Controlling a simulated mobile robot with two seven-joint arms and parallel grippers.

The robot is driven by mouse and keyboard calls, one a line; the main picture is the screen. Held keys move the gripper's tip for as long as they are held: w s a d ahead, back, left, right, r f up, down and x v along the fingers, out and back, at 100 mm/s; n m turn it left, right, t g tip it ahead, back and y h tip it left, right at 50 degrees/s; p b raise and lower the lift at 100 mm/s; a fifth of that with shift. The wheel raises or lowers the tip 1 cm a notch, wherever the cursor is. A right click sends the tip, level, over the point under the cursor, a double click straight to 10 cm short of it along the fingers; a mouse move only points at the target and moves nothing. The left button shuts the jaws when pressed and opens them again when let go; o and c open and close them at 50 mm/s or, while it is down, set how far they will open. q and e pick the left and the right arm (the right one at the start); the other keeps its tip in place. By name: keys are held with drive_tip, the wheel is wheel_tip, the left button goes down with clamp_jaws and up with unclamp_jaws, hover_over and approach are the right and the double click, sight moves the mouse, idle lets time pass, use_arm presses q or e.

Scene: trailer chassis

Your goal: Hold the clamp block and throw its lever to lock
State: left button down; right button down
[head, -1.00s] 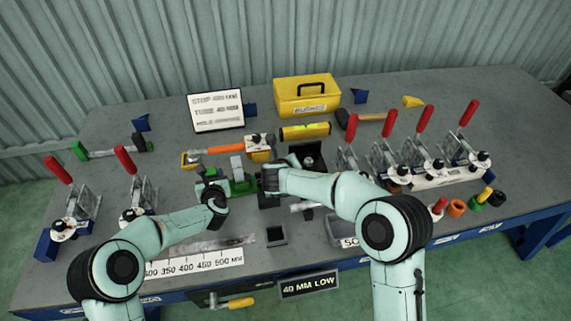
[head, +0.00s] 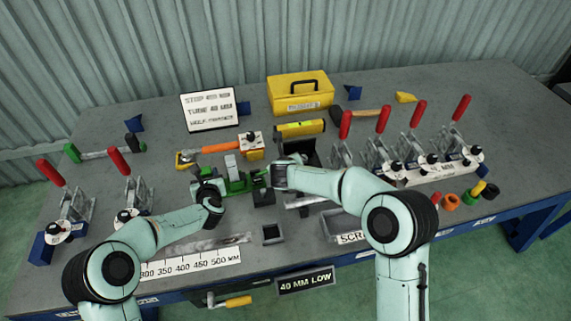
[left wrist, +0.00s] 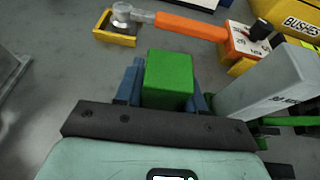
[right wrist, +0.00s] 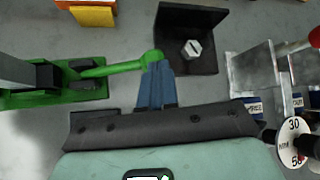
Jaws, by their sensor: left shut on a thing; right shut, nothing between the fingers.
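The green clamp block (head: 237,183) is on the bench between my grippers. My left gripper (head: 208,190) is shut on its green end, which shows between the blue fingers in the left wrist view (left wrist: 168,78). A grey upright block (left wrist: 265,85) stands just right of that end. The green lever (right wrist: 115,67) sticks out to the right from the clamp and ends in a round knob (right wrist: 153,56). My right gripper (right wrist: 155,85) is shut and empty, its fingertips at the knob. I cannot tell whether they touch it.
A black angle bracket (right wrist: 190,40) with a bolt is just beyond my right fingertips. Red-handled toggle clamps stand at right (head: 385,150) and left (head: 70,205). An orange-handled tool (head: 215,148) lies behind the clamp block. A small dark open box (head: 272,234) is in front.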

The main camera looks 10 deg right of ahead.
use_arm(q)
drive_tip(key=shift+r, duration=0.1)
use_arm(e)
drive_tip(key=v, duration=1.4)
drive_tip(key=shift+d+r, duration=0.35)
drive_tip(key=shift+r, duration=0.2)
use_arm(q)
drive_tip(key=shift+c, duration=2.2)
unclamp_jaws()
